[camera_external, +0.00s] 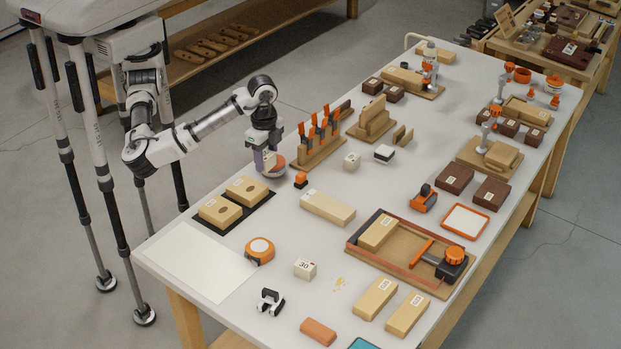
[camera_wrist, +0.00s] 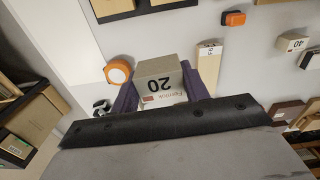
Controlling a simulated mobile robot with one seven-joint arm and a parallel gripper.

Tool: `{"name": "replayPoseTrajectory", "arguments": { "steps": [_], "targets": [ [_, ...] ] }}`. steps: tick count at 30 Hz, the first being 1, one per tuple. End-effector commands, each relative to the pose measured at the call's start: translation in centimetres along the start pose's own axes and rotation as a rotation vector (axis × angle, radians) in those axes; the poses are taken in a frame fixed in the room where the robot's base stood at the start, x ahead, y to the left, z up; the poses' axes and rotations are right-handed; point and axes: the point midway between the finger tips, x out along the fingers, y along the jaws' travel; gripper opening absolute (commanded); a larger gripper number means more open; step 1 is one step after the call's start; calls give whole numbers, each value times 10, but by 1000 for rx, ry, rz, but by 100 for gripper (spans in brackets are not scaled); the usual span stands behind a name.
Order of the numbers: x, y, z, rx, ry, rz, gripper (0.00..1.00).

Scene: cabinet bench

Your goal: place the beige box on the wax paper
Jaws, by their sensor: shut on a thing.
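My gripper (camera_external: 268,160) is above the back left part of the bench. Its purple fingers are shut on a beige box. In the wrist view the beige box (camera_wrist: 158,80) sits between the fingers, with a white label reading "20" facing the camera. In the external view the box is mostly hidden by the gripper. The wax paper (camera_external: 195,262) is a pale flat sheet at the near left corner of the bench, apart from the gripper, and looks bare.
A dark mat with two beige blocks (camera_external: 219,211) lies between gripper and sheet. An orange tape roll (camera_external: 260,251) and a small "30" box (camera_external: 304,268) are right of the sheet. A rack with orange-handled tools (camera_external: 320,142) stands right of the gripper.

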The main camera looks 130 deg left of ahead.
Motion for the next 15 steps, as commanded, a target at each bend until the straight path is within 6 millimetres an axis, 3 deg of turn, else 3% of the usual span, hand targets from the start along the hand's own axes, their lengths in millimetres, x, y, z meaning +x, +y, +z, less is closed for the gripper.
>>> {"name": "replayPoseTrajectory", "arguments": {
  "steps": [3, 10, 13, 15],
  "targets": [
    [-13, 0, 0, 2, 2, 1, 21],
    [-18, 8, -2, 6, 1, 1, 21],
    [-16, 33, -6, 19, 0, 1, 21],
    [-14, 61, -9, 29, -1, 2, 21]
  ]
}}
